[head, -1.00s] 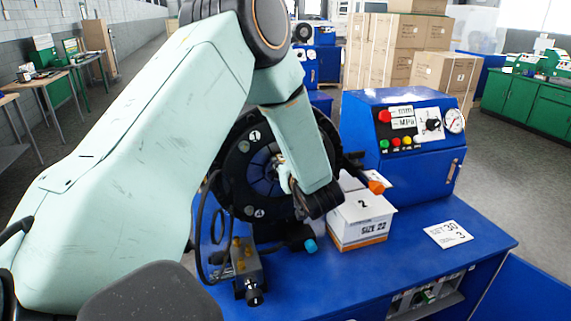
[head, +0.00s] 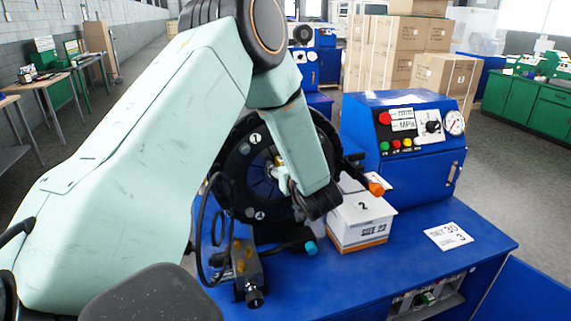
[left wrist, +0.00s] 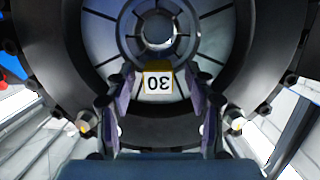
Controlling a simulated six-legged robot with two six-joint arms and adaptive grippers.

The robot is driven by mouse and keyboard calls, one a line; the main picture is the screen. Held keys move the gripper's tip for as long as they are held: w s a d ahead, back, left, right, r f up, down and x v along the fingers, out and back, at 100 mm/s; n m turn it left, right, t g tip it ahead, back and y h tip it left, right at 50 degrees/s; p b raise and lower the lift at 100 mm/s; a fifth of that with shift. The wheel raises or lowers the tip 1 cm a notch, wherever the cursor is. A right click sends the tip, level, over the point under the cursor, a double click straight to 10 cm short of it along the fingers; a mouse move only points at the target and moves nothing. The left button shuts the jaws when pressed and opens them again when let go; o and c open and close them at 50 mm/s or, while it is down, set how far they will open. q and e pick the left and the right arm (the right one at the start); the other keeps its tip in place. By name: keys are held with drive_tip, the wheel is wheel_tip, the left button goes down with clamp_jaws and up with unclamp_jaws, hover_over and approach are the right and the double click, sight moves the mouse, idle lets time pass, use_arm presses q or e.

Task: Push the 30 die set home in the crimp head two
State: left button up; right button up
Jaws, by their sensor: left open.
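The crimp head (head: 236,172) is a thick black ring on the blue bench, with number tags 1 and 4 showing on its face. In the left wrist view, the ring (left wrist: 250,60) surrounds grey die segments around a round central hole. The 30 die set (left wrist: 158,84) shows there with an upside-down 30 label. My left gripper (left wrist: 161,76) is open, with one finger on each side of the label; contact cannot be told. In the head view, my left gripper (head: 281,176) is at the ring's face, partly hidden by my forearm. My right gripper is not in view.
A white SIZE 22 box (head: 361,220) stands right of the crimp head. A blue control unit (head: 420,170) with gauge and buttons is behind it. A SET 30, DIAL 3 card (head: 450,237) lies on the bench (head: 400,260). A small valve block (head: 246,265) with cables is in front.

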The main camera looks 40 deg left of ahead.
use_arm(q)
drive_tip(key=v, duration=1.2)
drive_tip(key=shift+r, duration=0.25)
drive_tip(key=shift+w+f, duration=0.1)
